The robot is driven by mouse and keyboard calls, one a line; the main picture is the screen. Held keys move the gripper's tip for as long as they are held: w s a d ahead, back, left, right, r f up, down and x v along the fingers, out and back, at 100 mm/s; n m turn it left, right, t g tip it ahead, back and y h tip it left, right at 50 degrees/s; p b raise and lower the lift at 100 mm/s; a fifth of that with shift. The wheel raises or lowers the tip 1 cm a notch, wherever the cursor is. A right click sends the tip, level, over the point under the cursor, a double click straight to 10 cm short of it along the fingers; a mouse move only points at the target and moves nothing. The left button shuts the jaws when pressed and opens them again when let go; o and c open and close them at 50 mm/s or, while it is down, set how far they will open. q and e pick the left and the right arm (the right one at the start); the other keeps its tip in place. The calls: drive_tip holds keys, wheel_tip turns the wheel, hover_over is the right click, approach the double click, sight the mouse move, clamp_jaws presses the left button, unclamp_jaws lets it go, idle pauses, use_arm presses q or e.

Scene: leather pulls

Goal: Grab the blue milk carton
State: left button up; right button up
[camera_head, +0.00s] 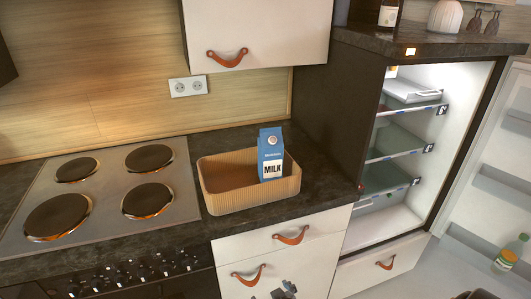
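The blue milk carton (271,155) stands upright in a tan ribbed basket (225,199) on the dark counter. It has a white label reading MILK and a cap on its sloped top. Its lower end is hidden behind the basket's front wall. Small grey and dark gripper parts (284,291), apparently my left gripper, show at the bottom edge in front of the lower drawer, well below the carton. A dark shape (476,295) at the bottom right is possibly part of my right gripper. Both are cut off by the frame, and neither is near the carton.
A stove with several round hotplates (148,158) lies left of the basket. A wall cabinet (262,36) hangs above. Drawers with leather pulls (291,236) are below the counter. On the right, a fridge (398,222) stands open, with a bottle (508,254) in its door.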

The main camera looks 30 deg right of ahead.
sight(273, 155)
drive_tip(key=w+d+r+m+t+h+p, duration=0.1)
drive_tip(key=w+d+r+t, duration=0.15)
drive_tip(key=r, duration=0.95)
drive_tip(key=w+d+r+m+t+h+p, duration=0.1)
drive_tip(key=w+d+r+t+h, duration=0.15)
drive_tip(key=r, duration=0.85)
drive_tip(key=w+d+r+m+t, duration=0.15)
drive_tip(key=w+d+r, duration=0.25)
drive_tip(key=r, duration=0.8)
drive_tip(key=shift+t, duration=0.35)
drive_tip(key=p+x, duration=0.1)
drive_tip(key=x, duration=0.6)
drive_tip(key=shift+w+d+r+p, duration=0.1)
drive_tip(key=shift+w+p, duration=0.2)
drive_tip(key=x, duration=0.1)
drive_tip(key=p+x, duration=0.1)
drive_tip(key=x, duration=0.3)
drive_tip(key=shift+s+d+r, duration=0.1)
drive_tip(key=shift+d+r, duration=0.1)
drive_tip(key=shift+d, duration=0.1)
drive_tip(key=shift+w+d+p, duration=0.1)
drive_tip(key=shift+w+p, duration=0.2)
drive_tip(key=shift+w, duration=0.05)
use_arm(q)
wheel_tip(273, 155, up, 6)
drive_tip(key=shift+d, duration=0.3)
